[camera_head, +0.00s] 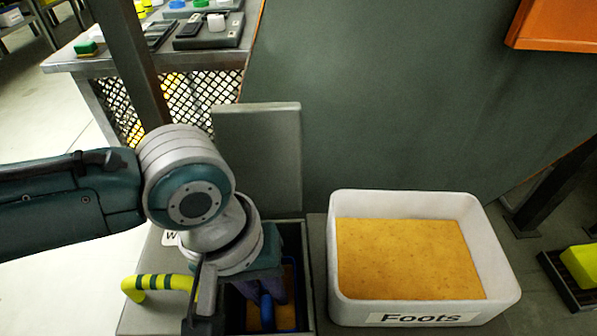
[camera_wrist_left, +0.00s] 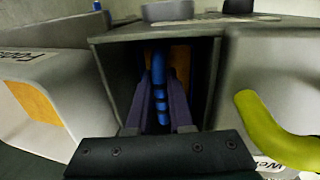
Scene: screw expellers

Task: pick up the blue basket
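The blue basket (camera_head: 298,322) sits inside a dark, open-topped grey housing, with yellow-brown material showing in it. Its bright blue handle (camera_head: 266,312) rises in the opening and also shows in the left wrist view (camera_wrist_left: 159,85). My left gripper (camera_wrist_left: 162,82) reaches down into the opening, with its dark purple fingers on either side of the handle. The gap between the fingers is narrow, and I cannot tell whether they press on the handle. My left wrist hides much of the basket in the head view. My right gripper is not in view.
A white bin labelled "Foots" (camera_head: 335,262), filled with yellow-brown material, stands right of the housing. A yellow-green striped handle (camera_head: 158,283) sticks out at the left. A raised grey lid (camera_head: 258,150) stands behind the opening. The opening's walls lie close around my gripper.

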